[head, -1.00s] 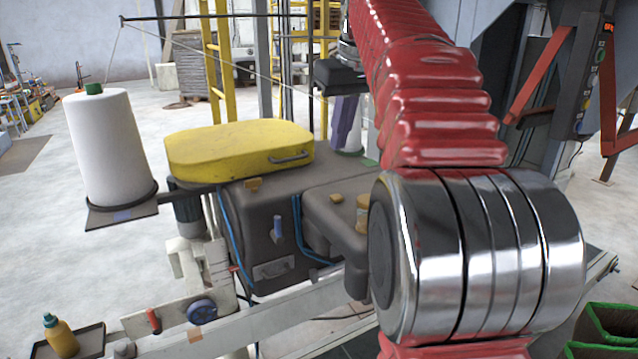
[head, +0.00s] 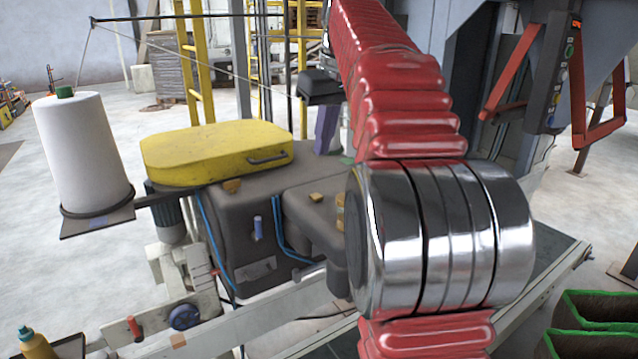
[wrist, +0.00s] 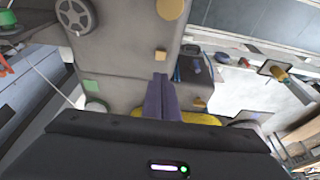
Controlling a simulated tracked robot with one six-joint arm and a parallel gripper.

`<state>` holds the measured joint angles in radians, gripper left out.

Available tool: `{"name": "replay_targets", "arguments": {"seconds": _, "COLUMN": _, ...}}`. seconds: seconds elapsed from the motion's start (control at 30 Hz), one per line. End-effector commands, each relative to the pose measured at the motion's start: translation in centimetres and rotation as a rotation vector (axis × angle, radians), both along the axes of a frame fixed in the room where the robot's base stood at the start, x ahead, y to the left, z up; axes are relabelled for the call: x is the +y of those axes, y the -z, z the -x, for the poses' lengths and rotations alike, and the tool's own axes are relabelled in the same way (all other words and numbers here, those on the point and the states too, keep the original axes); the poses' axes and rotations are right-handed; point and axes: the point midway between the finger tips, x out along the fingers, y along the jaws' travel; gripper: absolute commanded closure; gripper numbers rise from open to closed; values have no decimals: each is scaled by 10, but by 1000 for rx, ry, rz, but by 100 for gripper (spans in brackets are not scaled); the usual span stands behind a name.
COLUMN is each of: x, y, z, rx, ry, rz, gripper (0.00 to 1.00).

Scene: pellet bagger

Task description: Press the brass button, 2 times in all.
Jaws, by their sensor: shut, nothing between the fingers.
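A round brass-coloured disc, which looks like the brass button (wrist: 171,9), sits on the grey machine top at the upper edge of the wrist view. In the head view a brass-coloured piece (head: 340,212) shows beside my metal arm joint, which partly covers it. My gripper (wrist: 160,78) has purple fingers, closed together and empty. In the wrist view the fingertips are below the disc, with a small tan block (wrist: 161,56) between them in the picture. Height above the surface is unclear.
A yellow case (head: 215,155) lies on the grey machine (head: 240,220). A white thread cone (head: 82,150) stands at left. Small tan blocks (head: 316,197) sit on the machine top. Green-edged dark bins (head: 600,310) are at lower right. My red arm blocks much of the middle.

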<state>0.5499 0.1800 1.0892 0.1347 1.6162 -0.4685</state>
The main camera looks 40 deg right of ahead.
Motion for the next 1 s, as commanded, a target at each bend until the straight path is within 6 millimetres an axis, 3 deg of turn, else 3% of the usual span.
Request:
{"name": "replay_targets", "arguments": {"seconds": 0.6, "x": 0, "y": 86, "z": -19, "rx": 3, "ry": -1, "rz": -1, "gripper": 100}}
{"name": "replay_targets", "arguments": {"seconds": 0.8, "x": 0, "y": 103, "z": -20, "rx": 0, "ry": -1, "rz": -1, "gripper": 100}}
{"name": "replay_targets", "arguments": {"seconds": 1.0, "x": 0, "y": 107, "z": -20, "rx": 0, "ry": -1, "rz": -1, "gripper": 100}}
